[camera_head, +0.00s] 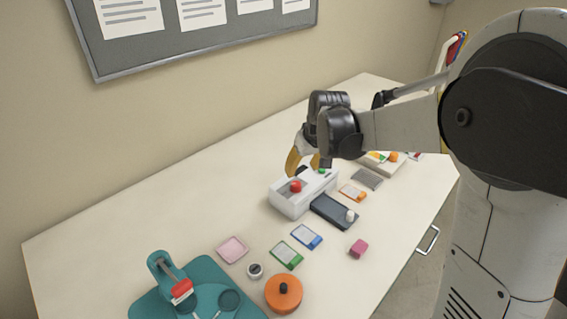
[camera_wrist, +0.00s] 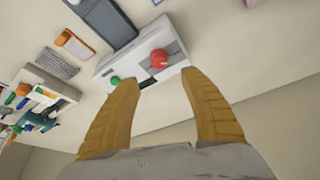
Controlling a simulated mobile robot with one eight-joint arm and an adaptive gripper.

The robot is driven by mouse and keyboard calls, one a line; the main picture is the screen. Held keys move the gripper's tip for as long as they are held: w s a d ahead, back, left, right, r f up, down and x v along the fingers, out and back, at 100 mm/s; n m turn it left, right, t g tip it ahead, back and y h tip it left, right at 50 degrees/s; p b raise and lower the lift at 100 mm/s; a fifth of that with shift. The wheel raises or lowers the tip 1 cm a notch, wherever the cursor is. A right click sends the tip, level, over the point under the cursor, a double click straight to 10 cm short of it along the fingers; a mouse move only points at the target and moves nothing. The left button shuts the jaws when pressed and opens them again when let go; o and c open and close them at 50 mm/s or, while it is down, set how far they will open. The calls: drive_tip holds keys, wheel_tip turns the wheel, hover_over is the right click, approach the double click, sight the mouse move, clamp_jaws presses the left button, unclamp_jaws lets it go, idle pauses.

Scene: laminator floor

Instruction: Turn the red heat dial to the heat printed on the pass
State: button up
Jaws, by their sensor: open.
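The red heat dial (camera_head: 295,186) is a round red knob on top of the white laminator (camera_head: 288,207). The dial also shows in the wrist view (camera_wrist: 159,58). A small green button (camera_wrist: 115,81) is at the other end of the laminator. My gripper (camera_head: 304,168) is open and empty just above the laminator. In the wrist view its yellow fingertips (camera_wrist: 161,80) point at the laminator, with the dial beyond the gap between them, apart from both. Small cards lie nearby: orange (camera_head: 353,193), blue (camera_head: 306,236) and green (camera_head: 286,254). Their print is too small to read.
A dark grey slab (camera_head: 328,212) with a white knob lies in front of the laminator. A pink tray (camera_head: 232,249), pink block (camera_head: 358,248), orange round container (camera_head: 284,296) and teal press (camera_head: 150,304) stand nearer. The table's left back is clear; a wall rises behind.

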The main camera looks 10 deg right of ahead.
sight(296, 184)
drive_tip(key=b+x, duration=0.4)
drive_tip(key=x, duration=0.6)
drive_tip(key=shift+w+f, duration=0.1)
drive_tip(key=shift+f, duration=0.3)
clamp_jaws()
